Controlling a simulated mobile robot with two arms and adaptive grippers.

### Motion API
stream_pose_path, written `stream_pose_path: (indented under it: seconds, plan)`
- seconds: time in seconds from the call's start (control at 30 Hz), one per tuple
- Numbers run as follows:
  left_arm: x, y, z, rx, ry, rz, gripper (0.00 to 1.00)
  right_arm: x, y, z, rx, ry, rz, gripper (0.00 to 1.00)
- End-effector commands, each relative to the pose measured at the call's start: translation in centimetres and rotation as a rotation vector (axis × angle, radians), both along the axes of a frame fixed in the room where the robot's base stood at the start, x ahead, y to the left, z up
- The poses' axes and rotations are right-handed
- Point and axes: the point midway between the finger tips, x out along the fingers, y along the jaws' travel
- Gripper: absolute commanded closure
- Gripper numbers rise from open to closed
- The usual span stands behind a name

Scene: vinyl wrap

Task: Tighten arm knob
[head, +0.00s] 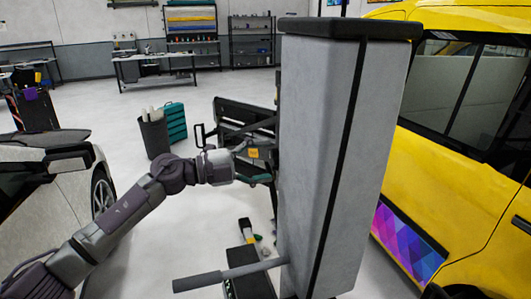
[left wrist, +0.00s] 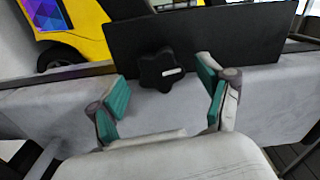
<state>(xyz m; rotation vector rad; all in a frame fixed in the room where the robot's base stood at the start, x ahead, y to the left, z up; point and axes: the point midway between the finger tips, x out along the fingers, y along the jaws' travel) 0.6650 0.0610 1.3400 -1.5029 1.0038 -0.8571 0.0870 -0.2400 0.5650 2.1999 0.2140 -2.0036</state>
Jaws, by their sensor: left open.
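The arm knob (left wrist: 160,71) is a black star-shaped knob with a small white mark, on a dark flat plate (left wrist: 225,42). It shows in the left wrist view. My left gripper (left wrist: 163,78) is open, its two teal-padded fingers spread to either side of the knob. I cannot tell whether the pads touch it; the view shows space on both sides. In the head view my left gripper (head: 260,165) is beside the black arm assembly (head: 238,116) on the tall grey column (head: 325,160). The knob cannot be made out there. My right gripper is out of view.
A yellow vehicle (head: 460,140) with a colourful patterned panel (head: 405,240) stands close on the right. A light-coloured car (head: 55,195) is at left. A grey bar (head: 225,276) juts left low on the column. A bin (head: 154,136) and teal drawers (head: 173,123) stand behind.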

Motion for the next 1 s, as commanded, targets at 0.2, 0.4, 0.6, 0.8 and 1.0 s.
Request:
stream_pose_path:
  seconds: [0.2, 0.4, 0.6, 0.8, 1.0]
  plan:
    - [0.3, -0.7, 0.0, 0.001, -0.001, 0.000, 0.22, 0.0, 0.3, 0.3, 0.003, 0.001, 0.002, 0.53]
    - [0.3, -0.7, -0.1, 0.001, -0.001, 0.000, 0.25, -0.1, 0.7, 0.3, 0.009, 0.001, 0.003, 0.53]
    - [0.3, -0.7, 0.0, 0.001, -0.001, 0.000, 0.58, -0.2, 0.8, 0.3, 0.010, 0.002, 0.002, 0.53]
    - [0.2, -0.7, -0.1, 0.003, -0.005, 0.000, 0.81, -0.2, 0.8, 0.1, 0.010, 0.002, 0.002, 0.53]
    - [0.2, -0.7, -0.6, 0.063, -0.153, -0.001, 0.81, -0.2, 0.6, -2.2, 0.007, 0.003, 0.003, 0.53]
